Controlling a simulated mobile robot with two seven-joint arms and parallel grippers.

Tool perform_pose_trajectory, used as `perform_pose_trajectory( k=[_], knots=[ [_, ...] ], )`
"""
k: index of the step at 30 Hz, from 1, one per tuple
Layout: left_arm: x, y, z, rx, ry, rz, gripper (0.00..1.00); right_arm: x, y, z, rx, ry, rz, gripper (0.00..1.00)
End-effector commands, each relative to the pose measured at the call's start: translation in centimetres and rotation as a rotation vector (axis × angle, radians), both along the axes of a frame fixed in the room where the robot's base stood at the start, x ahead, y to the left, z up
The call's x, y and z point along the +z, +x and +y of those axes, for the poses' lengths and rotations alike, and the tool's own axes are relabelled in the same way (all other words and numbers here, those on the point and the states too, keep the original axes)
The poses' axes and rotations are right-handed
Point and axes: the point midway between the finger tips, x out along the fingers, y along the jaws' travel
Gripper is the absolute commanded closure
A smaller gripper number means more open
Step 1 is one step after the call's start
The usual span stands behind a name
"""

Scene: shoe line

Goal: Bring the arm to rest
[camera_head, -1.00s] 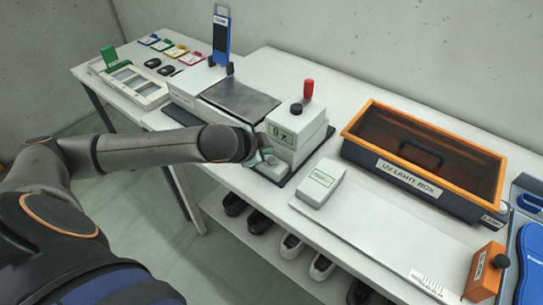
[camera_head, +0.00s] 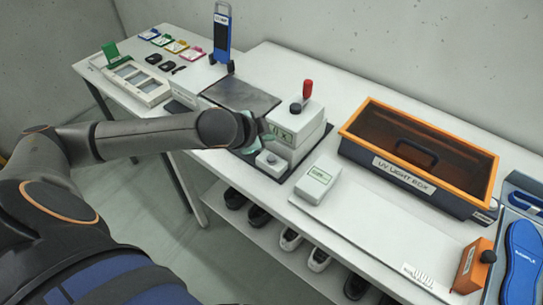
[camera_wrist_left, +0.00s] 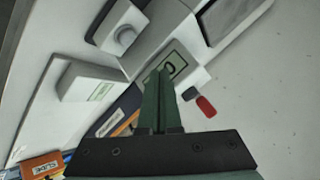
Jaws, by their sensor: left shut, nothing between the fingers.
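My left arm comes in from the left in the head view. Its gripper (camera_head: 252,133) is at the left side of the white machine (camera_head: 300,128) with the display and red-tipped lever. In the left wrist view the green fingers (camera_wrist_left: 158,100) are shut together with nothing between them, in front of the machine's display (camera_wrist_left: 174,65). I cannot tell whether the fingertips touch the machine. My right gripper is not in view.
A round-knobbed unit (camera_head: 268,160) and a white labelled box (camera_head: 318,179) stand close by. The orange-rimmed UV light box (camera_head: 370,112) is to the right. A blue stand (camera_head: 222,35) rises behind. Shoes (camera_head: 290,238) sit on the lower shelf.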

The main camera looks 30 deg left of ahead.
Motion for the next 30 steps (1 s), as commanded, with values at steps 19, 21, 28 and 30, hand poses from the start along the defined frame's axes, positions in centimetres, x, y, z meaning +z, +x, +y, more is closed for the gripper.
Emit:
perform_pose_trajectory(
  k=[19, 21, 28, 30],
  knots=[
    [-5.0, -5.4, -8.5, -0.017, -0.156, 0.101, 1.0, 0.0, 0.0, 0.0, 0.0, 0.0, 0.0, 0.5],
    [-6.0, -7.3, -9.8, 0.015, -0.201, 0.133, 1.0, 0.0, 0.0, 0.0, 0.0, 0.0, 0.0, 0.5],
    [-9.0, -13.9, -10.8, 0.21, -0.312, 0.273, 1.0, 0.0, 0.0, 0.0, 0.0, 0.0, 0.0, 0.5],
    [-9.7, -15.8, -10.5, 0.274, -0.33, 0.316, 1.0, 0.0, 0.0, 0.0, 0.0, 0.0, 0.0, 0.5]
  ],
)
